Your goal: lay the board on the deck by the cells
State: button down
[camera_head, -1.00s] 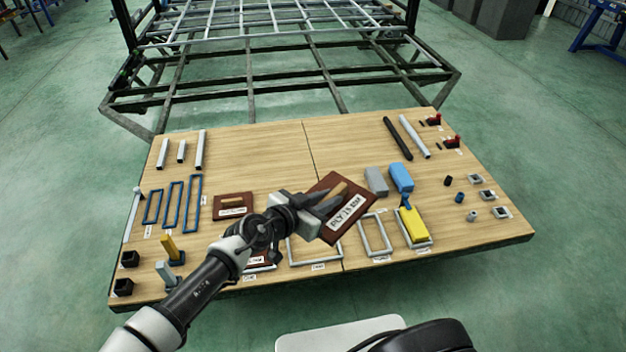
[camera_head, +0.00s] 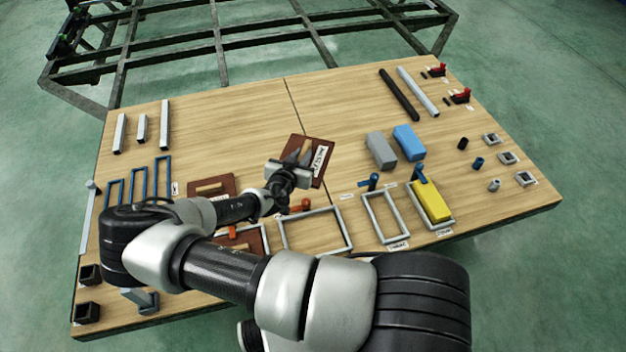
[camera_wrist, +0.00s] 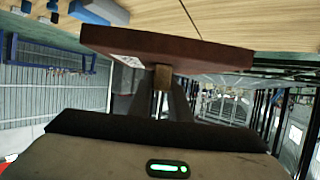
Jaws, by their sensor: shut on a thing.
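A dark red-brown board (camera_head: 322,168) with a white printed label and a wooden grip strip is held by my gripper (camera_head: 298,154) above the middle of the wooden deck (camera_head: 230,120). In the wrist view the board (camera_wrist: 160,45) is seen nearly edge-on, with its wooden grip (camera_wrist: 163,77) between the fingers of my gripper (camera_wrist: 160,98). The rectangular frames on the deck look like the cells: blue ones (camera_head: 163,180) at left, and grey ones at front, including a wide one (camera_head: 348,238) and a narrower one (camera_head: 384,218).
A second brown board (camera_head: 212,189) lies at left, another (camera_head: 250,240) near the front. Grey (camera_head: 381,151) and blue (camera_head: 409,143) blocks stand right of the held board; a yellow block (camera_head: 432,202) sits in a frame. The back centre of the deck is clear.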

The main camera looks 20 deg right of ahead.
jog(key=w+f+b, duration=0.3)
jog(key=w+f, duration=0.1)
jog(key=f, duration=0.2)
jog(key=w+f+n+t+y+b, duration=0.1)
jog(key=w+f+b, duration=0.3)
jog(key=f, duration=0.3)
jog(key=w+f+n+y+b, duration=0.1)
jog(key=w+f+b, duration=0.3)
jog(key=f, duration=0.3)
jog(key=shift+d+f, duration=0.2)
jog(key=shift+d, duration=0.15)
notch_tip(320, 180, down, 4)
jog(key=shift+f+b, duration=0.2)
jog(key=shift+b, duration=0.8)
jog(key=shift+r, duration=0.1)
jog(key=c, duration=1.6)
grip_release()
jog(key=shift+c, duration=0.2)
